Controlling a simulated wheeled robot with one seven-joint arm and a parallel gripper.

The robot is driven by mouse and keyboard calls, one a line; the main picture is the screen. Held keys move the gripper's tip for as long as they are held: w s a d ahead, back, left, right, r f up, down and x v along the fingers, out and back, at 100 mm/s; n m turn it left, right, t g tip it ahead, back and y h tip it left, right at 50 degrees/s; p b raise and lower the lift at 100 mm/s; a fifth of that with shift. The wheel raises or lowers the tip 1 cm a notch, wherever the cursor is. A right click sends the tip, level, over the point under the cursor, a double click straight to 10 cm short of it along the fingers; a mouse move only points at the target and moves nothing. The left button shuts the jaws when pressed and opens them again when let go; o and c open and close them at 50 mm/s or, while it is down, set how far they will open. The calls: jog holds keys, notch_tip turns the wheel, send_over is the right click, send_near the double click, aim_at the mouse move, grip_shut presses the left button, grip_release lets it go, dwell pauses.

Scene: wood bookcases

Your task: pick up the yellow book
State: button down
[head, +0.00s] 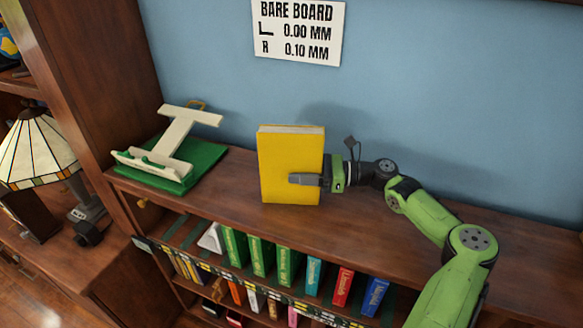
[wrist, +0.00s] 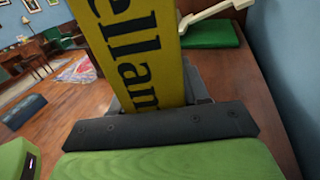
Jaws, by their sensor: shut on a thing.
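The yellow book (head: 290,160) stands upright at the middle of the bookcase top. My gripper (head: 306,180) reaches it from the right and is shut on it, with one dark finger across its front cover. The other finger is hidden behind the book. In the wrist view the yellow book (wrist: 142,50) rises between the jaws, with large dark letters on its spine. I cannot tell whether its lower edge touches the wood or is just above it.
A cream book stand (head: 170,145) on a green base (head: 205,158) is to the left on the bookcase top (head: 235,180). A sign (head: 298,30) hangs on the blue wall behind. Several books (head: 258,255) fill the shelf below. A lamp (head: 38,150) is at far left.

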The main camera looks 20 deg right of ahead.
aim_at(301, 137)
notch_tip(301, 137, up, 10)
jog(key=shift+r+p, duration=0.1)
jog(key=shift+p, duration=0.2)
